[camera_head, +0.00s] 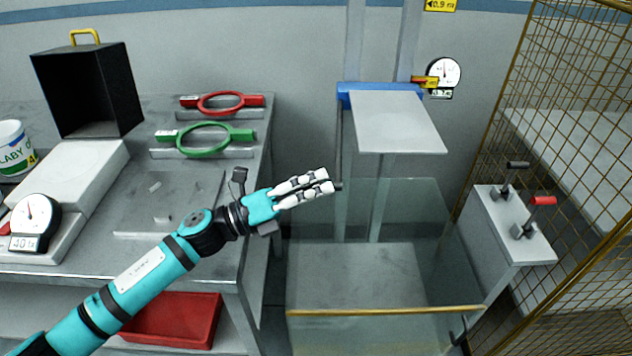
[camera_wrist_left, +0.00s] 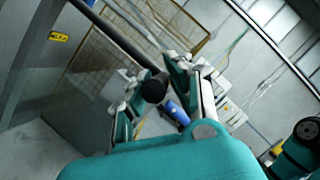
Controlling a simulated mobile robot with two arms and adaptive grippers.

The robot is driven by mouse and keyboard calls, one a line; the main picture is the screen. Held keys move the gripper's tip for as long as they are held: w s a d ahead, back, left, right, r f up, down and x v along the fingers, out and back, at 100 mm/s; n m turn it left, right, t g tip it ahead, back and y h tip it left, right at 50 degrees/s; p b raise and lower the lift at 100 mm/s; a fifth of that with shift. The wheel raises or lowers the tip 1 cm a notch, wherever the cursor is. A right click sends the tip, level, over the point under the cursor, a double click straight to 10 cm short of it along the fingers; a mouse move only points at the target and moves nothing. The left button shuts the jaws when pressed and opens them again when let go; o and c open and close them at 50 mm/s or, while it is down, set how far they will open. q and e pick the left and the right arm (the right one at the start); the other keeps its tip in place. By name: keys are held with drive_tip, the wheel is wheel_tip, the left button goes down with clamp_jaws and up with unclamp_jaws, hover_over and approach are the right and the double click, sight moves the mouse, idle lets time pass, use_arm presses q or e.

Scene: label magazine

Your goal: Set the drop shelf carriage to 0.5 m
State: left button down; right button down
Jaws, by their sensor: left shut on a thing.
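The drop shelf carriage has a blue bracket (camera_head: 375,90) on two upright rails and a flat light-grey shelf plate (camera_head: 395,122). A dark rod (camera_head: 339,140) hangs from its left side. My left gripper (camera_head: 328,183) is at the rod's lower end, in front of the rails and below the plate. In the left wrist view, the gripper's fingers (camera_wrist_left: 163,100) are shut around the rod's round black end (camera_wrist_left: 154,86). A dial gauge (camera_head: 443,72) with a small display is on the wall; its reading is too small to tell. My right gripper is out of view.
A yellow 0.9 m sign (camera_head: 440,5) is above the gauge. Clear panels with a yellow edge (camera_head: 385,311) enclose the space below the shelf. A console (camera_head: 500,215) with black and red levers stands right, beside a mesh fence (camera_head: 575,130). A workbench (camera_head: 215,185) is left.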

use_arm(q)
drive_tip(key=shift+f, duration=0.45)
drive_tip(key=c, duration=1.2)
unclamp_jaws()
drive_tip(key=shift+r, duration=0.1)
drive_tip(key=shift+c, duration=0.2)
drive_tip(key=v, duration=1.2)
